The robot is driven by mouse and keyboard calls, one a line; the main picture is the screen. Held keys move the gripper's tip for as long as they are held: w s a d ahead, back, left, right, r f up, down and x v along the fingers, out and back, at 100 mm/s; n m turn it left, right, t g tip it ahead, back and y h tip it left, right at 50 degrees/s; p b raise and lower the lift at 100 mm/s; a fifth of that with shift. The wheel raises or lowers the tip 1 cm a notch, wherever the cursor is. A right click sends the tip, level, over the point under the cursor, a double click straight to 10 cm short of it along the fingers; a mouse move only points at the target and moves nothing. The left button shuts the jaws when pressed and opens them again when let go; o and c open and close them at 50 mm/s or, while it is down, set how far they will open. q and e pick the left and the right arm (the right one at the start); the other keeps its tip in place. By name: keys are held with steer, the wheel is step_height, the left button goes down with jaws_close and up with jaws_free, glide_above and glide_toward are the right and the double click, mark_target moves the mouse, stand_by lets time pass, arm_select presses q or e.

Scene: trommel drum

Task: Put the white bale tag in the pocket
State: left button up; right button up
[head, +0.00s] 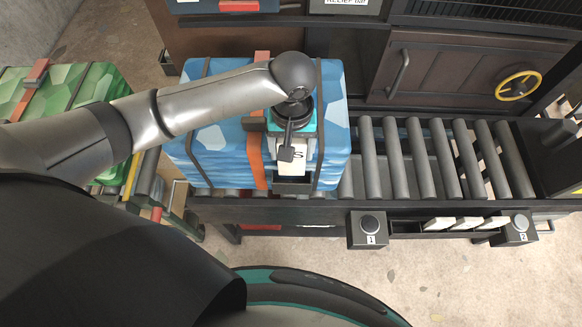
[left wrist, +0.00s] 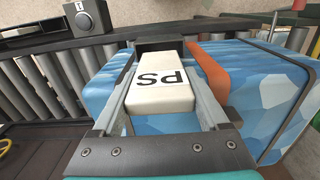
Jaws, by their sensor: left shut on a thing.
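The white bale tag (head: 290,164), marked with black letters, is held between the fingers of my left gripper (head: 293,158), over the blue bale (head: 215,135). The tag shows large in the left wrist view (left wrist: 160,88), where the lettering reads "PS" upside down and a finger lies along each side. The dark pocket (head: 292,186) is on the bale's near side, beside the orange strap. In the left wrist view the tag's far end is close to the pocket (left wrist: 159,43); I cannot tell whether it is inside. My right gripper is out of view.
The blue bale sits on a roller conveyor (head: 425,160) with bare rollers to its right. A green bale (head: 95,95) stands at the left. Button boxes 1 (head: 369,229) and 2 (head: 515,230) flank a rack (head: 407,228) of white tags. A yellow handwheel (head: 518,85) is at the back right.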

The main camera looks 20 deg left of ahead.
mark_target(292, 141)
arm_select(q)
step_height(292, 141, down, 8)
steer(key=shift+f+b, duration=0.1)
steer(key=shift+b, duration=0.55)
steer(key=shift+f, duration=0.1)
steer(key=shift+f, duration=0.15)
steer(key=o, duration=1.2)
steer(key=shift+o, duration=0.2)
step_height(292, 141, up, 12)
steer(key=shift+r+p, duration=0.2)
steer(key=shift+p, duration=0.85)
